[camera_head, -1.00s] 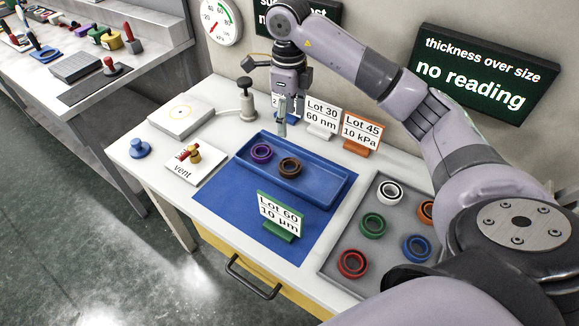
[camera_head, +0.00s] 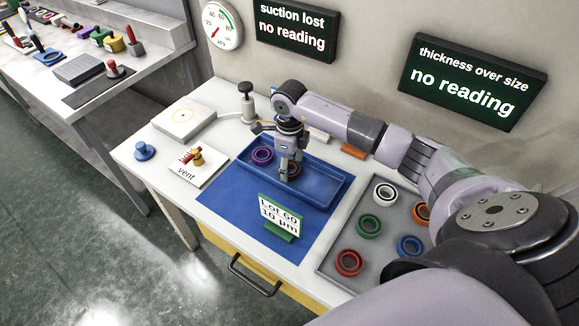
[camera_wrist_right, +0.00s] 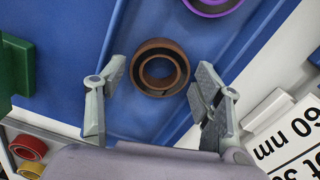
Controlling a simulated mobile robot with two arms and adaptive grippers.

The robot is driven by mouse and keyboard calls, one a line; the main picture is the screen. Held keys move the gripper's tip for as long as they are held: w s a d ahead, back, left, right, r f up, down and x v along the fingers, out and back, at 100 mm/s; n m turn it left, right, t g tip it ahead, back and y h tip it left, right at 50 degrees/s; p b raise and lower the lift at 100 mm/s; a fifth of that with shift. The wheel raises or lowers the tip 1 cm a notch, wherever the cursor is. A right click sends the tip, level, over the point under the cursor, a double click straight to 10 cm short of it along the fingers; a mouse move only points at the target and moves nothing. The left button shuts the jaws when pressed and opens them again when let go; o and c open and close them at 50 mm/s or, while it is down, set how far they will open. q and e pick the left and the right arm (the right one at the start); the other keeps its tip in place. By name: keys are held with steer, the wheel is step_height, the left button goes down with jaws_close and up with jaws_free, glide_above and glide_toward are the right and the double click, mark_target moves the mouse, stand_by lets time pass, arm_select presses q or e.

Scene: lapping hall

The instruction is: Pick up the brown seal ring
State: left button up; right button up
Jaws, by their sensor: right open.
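The brown seal ring (camera_wrist_right: 140,68) lies flat in the blue tray (camera_head: 318,195). In the wrist view it sits between the spread fingers of my right gripper (camera_wrist_right: 160,78), with a gap on each side. In the head view the right gripper (camera_head: 285,176) points down over the ring (camera_head: 297,170) and hides part of it. The right gripper is open and empty. A purple ring (camera_head: 262,163) lies in the same tray to the left, and its edge shows in the wrist view (camera_wrist_right: 212,10). My left gripper is not in view.
A grey tray (camera_head: 337,270) with several coloured rings is at the right. A vent plate (camera_head: 190,178) and a black-knobbed post (camera_head: 247,105) stand left and behind.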

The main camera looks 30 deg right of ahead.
steer(key=shift+f, duration=0.4)
steer(key=c, duration=1.1)
steer(key=shift+o, duration=0.2)
steer(key=shift+r, duration=0.1)
